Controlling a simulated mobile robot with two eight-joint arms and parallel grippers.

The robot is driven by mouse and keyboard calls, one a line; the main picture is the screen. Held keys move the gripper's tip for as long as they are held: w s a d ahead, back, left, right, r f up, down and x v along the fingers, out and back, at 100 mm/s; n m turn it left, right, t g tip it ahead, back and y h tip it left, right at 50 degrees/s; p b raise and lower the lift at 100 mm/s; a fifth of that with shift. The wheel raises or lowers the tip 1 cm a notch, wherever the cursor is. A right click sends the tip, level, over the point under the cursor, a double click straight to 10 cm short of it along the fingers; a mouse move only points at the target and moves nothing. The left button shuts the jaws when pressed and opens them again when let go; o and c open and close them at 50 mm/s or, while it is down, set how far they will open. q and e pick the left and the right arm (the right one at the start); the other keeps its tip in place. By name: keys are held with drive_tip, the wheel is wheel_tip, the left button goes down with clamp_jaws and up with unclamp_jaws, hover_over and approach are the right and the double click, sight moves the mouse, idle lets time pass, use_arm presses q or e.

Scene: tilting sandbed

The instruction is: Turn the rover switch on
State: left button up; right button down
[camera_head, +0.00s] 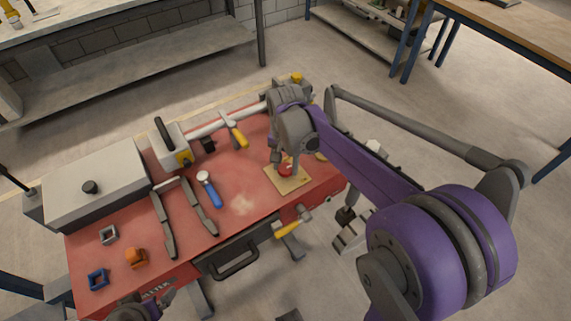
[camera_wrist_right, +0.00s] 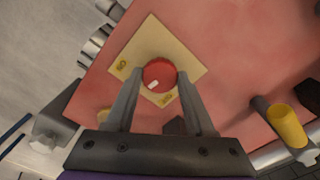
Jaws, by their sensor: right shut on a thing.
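The rover switch is a round red knob (camera_wrist_right: 158,72) on a square tan plate (camera_wrist_right: 178,48). A short white mark on the knob points toward the plate's lower corner. Two small yellow labels sit on the plate, too blurred to read. In the head view the red knob (camera_head: 286,169) and plate (camera_head: 292,184) lie near the right end of the red table. My right gripper (camera_wrist_right: 160,76) is shut on the knob, one finger on each side. It also shows in the head view (camera_head: 281,160). Part of my left gripper (camera_head: 160,299) shows at the bottom edge; its opening is unclear.
A red table (camera_head: 255,218) bears a grey lidded box (camera_head: 85,195), a blue-handled tool (camera_head: 210,190), an orange piece (camera_head: 136,258) and a white box with a black handle (camera_head: 168,148). A yellow-handled part (camera_head: 239,137) stands behind the switch.

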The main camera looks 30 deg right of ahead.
sight(286, 168)
drive_tip(key=m, duration=0.3)
drive_tip(key=shift+m, duration=2.1)
drive_tip(key=shift+c, duration=1.3)
unclamp_jaws()
wheel_tip(286, 168, up, 11)
drive_tip(key=shift+p, duration=0.3)
drive_tip(key=shift+s, duration=0.1)
